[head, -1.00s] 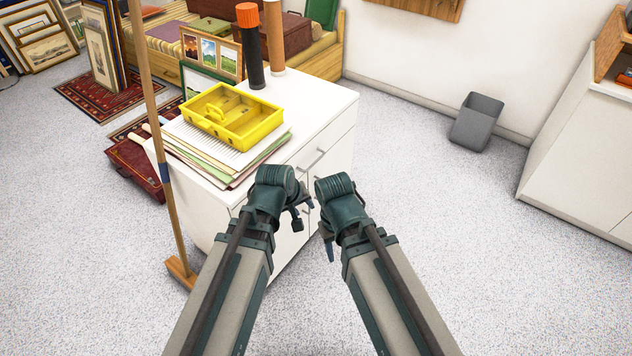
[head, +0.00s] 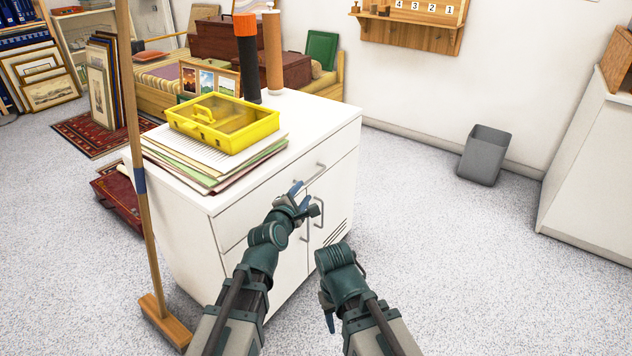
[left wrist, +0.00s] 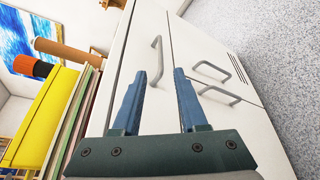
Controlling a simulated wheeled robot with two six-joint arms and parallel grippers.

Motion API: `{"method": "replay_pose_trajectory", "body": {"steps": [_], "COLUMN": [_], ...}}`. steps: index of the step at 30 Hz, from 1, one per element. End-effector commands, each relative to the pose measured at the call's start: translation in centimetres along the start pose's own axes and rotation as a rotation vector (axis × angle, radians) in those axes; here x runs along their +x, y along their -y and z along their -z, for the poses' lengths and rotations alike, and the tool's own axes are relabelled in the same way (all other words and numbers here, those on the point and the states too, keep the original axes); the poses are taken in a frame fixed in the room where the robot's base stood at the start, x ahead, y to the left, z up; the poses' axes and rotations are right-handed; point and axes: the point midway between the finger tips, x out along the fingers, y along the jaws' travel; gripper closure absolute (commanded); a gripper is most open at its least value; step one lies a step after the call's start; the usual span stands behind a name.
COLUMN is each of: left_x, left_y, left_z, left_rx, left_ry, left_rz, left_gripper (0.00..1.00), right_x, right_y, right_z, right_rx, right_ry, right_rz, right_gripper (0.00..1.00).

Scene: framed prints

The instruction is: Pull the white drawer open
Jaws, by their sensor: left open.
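The white drawer (head: 262,222) is the top front panel of a white cabinet, and it is shut. Its grey bar handle (head: 316,172) is partly in view just beyond my left gripper (head: 307,198). In the left wrist view the drawer handle (left wrist: 157,54) stands ahead of the left gripper (left wrist: 155,85), between the lines of its two blue fingers. The left gripper is open, apart from the handle, with nothing between its fingers. My right gripper (head: 329,310) hangs low in front of the cabinet. Its fingers are too small and turned away to read.
Two lower door handles (left wrist: 214,70) sit beside the drawer. A yellow box (head: 222,122) lies on papers (head: 200,165) on the cabinet top, near two tubes. A broom (head: 138,180) stands at the left. A grey bin (head: 484,155) is at the right; the floor between is clear.

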Motion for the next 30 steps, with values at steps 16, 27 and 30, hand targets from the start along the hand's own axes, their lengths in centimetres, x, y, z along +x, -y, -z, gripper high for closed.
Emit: {"method": "replay_pose_trajectory", "body": {"steps": [16,27,30], "left_x": [9.0,13.4,13.7], "left_y": [0.1,0.1,0.1], "left_z": [0.1,0.0,0.0], "left_rx": [0.005,0.006,0.006], "left_ry": [0.0,0.0,0.0], "left_rz": [0.002,0.003,0.003], "left_gripper": [0.58,0.58,0.58], "right_x": [2.0,2.9,2.9], "right_y": [0.2,0.3,0.3], "right_z": [0.1,0.2,0.2], "right_rx": [0.005,0.005,0.005], "right_ry": [0.0,-0.001,-0.001], "right_rz": [0.0,0.0,0.0], "right_gripper": [0.5,0.5,0.5]}}
